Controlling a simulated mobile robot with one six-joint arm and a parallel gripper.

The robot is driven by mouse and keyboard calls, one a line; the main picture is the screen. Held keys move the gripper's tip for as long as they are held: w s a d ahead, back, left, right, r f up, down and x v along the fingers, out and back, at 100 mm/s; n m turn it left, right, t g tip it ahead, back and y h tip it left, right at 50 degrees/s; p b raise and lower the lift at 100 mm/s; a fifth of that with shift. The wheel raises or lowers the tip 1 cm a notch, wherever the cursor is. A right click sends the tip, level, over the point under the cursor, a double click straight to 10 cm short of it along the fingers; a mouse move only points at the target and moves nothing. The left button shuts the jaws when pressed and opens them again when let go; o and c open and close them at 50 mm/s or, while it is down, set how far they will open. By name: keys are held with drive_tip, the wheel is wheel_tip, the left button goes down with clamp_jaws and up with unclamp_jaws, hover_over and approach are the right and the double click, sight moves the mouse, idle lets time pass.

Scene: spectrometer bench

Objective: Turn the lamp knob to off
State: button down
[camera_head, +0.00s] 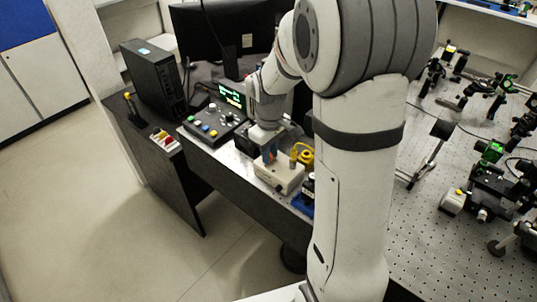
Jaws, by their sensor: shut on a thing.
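My gripper (270,153) points down at the top of a small beige box (283,181) near the front edge of the bench. Its bluish fingertips are small in the picture and shut on the lamp knob at the box's top. The knob itself is hidden by the fingers, so its setting cannot be read.
A yellow object (304,154) stands close to the right of my gripper. A blue item (303,204) lies right of the box. A control panel with coloured buttons (212,126) and a green-lit display (231,96) are to the left. The perforated optical table (425,235) holds several mounts.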

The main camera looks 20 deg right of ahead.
drive_tip(key=shift+w+r+n, duration=0.15)
drive_tip(key=shift+n, duration=1.45)
drive_tip(key=shift+b, duration=0.3)
drive_tip(key=c, duration=1.5)
unclamp_jaws()
drive_tip(key=shift+a, duration=0.2)
drive_tip(key=shift+o, duration=1)
drive_tip(key=shift+d, duration=0.1)
drive_tip(key=shift+r, duration=3.8)
